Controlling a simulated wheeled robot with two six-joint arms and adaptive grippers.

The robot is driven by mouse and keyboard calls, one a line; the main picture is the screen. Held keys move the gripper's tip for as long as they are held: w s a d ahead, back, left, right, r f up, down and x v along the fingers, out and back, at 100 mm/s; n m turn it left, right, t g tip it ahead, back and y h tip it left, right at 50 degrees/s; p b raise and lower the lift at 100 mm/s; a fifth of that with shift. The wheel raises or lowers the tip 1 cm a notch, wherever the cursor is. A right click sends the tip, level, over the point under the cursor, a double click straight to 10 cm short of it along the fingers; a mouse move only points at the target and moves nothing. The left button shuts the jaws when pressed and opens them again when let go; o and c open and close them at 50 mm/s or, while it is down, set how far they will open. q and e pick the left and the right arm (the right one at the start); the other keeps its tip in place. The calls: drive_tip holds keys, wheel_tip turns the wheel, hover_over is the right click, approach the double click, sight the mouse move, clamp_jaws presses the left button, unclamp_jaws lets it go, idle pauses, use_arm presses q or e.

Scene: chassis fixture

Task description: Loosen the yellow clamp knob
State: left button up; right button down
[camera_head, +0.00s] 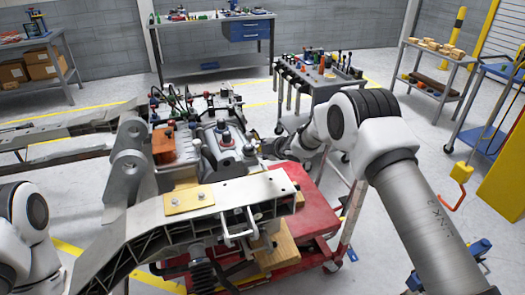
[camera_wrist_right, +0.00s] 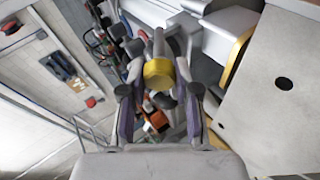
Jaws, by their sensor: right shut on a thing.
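The yellow clamp knob (camera_wrist_right: 158,73) sits between the fingertips of my right gripper (camera_wrist_right: 159,86) in the right wrist view. It is a short yellow cylinder, with a grey metal part behind it. My right gripper is shut on it, one finger on each side. In the head view my right gripper (camera_head: 270,148) reaches in from the right to the grey housing in the middle of the chassis. The knob cannot be made out there. My left arm shows at the lower left, but its gripper is out of the picture.
A pale metal chassis beam (camera_head: 230,197) lies in front of the housing. An orange-brown block (camera_head: 163,147) and hoses are left of it. A red cart (camera_head: 312,205) stands below and right. A tool trolley (camera_head: 318,82) stands behind. Floor at the right is partly open.

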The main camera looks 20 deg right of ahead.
drive_tip(key=n+p, duration=0.1)
drive_tip(key=n, duration=0.1)
drive_tip(key=n+g, duration=0.1)
drive_tip(key=n, duration=0.1)
drive_tip(key=shift+r+n+p, duration=0.2)
drive_tip(key=shift+n+p, duration=0.1)
drive_tip(key=shift+p, duration=0.1)
drive_tip(key=n+g+h+p, duration=0.1)
drive_tip(key=n+p, duration=0.2)
drive_tip(key=n, duration=0.1)
drive_tip(key=shift+f, duration=0.1)
drive_tip(key=shift+n, duration=0.4)
drive_tip(key=c, duration=1)
unclamp_jaws()
drive_tip(key=shift+o, duration=0.8)
drive_tip(key=shift+w+f, duration=0.2)
drive_tip(key=shift+f, duration=0.05)
drive_tip(key=v, duration=1.2)
